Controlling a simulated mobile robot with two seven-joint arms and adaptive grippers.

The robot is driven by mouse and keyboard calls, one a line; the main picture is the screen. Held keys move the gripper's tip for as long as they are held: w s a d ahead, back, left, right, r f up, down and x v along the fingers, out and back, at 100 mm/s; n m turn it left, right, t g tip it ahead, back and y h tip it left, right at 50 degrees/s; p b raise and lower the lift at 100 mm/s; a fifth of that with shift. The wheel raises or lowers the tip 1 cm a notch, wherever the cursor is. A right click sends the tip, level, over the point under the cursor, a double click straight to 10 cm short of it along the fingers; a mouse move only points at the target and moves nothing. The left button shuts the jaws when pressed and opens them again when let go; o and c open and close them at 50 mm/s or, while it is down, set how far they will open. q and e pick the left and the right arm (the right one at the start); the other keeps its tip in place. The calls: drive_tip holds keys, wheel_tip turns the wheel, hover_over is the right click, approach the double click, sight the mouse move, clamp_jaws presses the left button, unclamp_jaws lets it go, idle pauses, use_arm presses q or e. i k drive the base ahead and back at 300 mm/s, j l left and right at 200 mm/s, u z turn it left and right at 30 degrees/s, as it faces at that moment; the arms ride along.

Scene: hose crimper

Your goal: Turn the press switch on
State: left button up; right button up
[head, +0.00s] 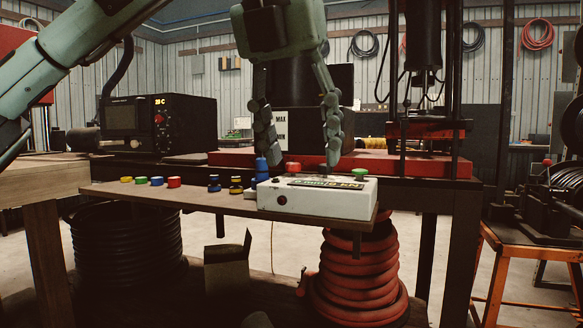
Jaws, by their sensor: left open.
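A white control box (340,202) sits at the front right of a wooden shelf. It has a red button (293,168) at its back left, a green button (360,174) on its right and a label on top. I take this for the press switch; I cannot tell whether it is on. My left gripper (300,158) points down with its fingers spread, empty, above or just behind the box. One finger is near the blue stacked part (262,170), the other near the label's far edge; contact is unclear. My right gripper is out of view.
The press (430,129) with its red base stands at the back right. A black unit (160,122) reading 28 C stands at the left. Several small coloured caps (157,181) line the wooden shelf (200,199). Hose coils (358,275) lie below. An orange stand (493,270) is at the right.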

sight(293, 166)
drive_tip(key=i+j, duration=0.1)
drive_tip(key=i, duration=1.15)
